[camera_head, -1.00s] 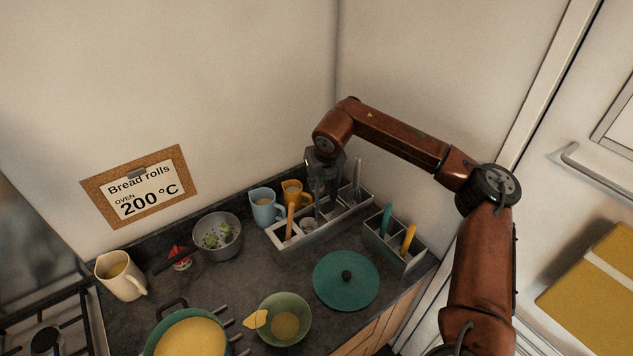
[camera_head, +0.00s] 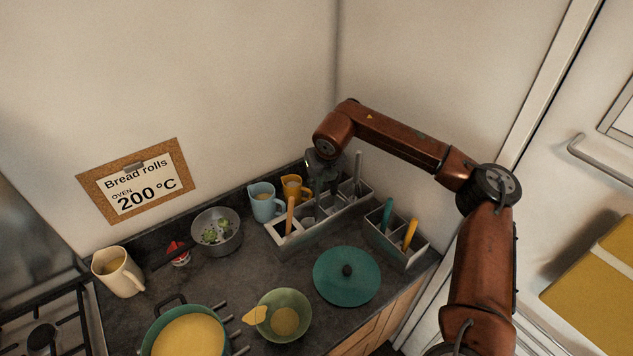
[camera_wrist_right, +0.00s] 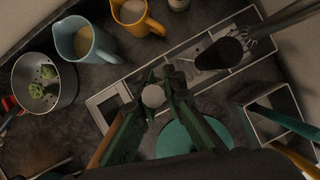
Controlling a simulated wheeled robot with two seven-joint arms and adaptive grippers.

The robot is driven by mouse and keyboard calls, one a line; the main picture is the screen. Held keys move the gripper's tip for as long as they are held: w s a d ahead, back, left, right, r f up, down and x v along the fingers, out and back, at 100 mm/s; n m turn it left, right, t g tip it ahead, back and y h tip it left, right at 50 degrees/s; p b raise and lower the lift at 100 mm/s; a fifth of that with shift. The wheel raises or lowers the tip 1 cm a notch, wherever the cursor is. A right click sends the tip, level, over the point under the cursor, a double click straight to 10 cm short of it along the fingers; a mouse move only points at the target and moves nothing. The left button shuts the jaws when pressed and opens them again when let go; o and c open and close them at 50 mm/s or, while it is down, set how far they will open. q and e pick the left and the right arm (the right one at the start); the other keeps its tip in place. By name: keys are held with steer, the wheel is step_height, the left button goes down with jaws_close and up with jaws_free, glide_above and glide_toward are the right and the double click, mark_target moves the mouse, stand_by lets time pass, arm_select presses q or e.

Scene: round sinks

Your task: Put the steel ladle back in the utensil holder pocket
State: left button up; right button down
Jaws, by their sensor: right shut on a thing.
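The steel ladle shows in the right wrist view as a round pale-grey bowl (camera_wrist_right: 153,96) between the fingers of my right gripper (camera_wrist_right: 160,82). Its handle is mostly hidden by the fingers. In the head view my right gripper (camera_head: 321,188) points down over the middle of the long grey utensil holder (camera_head: 318,232) and is shut on the ladle. The bowl sits low, at the holder's compartments; whether it is fully inside one I cannot tell. The holder also has a wooden-handled utensil (camera_head: 290,215) at its left and a dark utensil (camera_wrist_right: 228,50) with a grey handle (camera_head: 357,168) at its right.
A blue jug (camera_head: 264,202) and an orange mug (camera_head: 293,189) stand close behind the holder. A smaller holder (camera_head: 384,240) with teal and yellow handles is at its right. A teal lid (camera_head: 347,276) lies in front, beside a green bowl (camera_head: 284,314). A colander (camera_head: 217,231) stands left.

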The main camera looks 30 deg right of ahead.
steer(key=c, duration=2)
jaws_free()
steer(key=shift+o, duration=0.2)
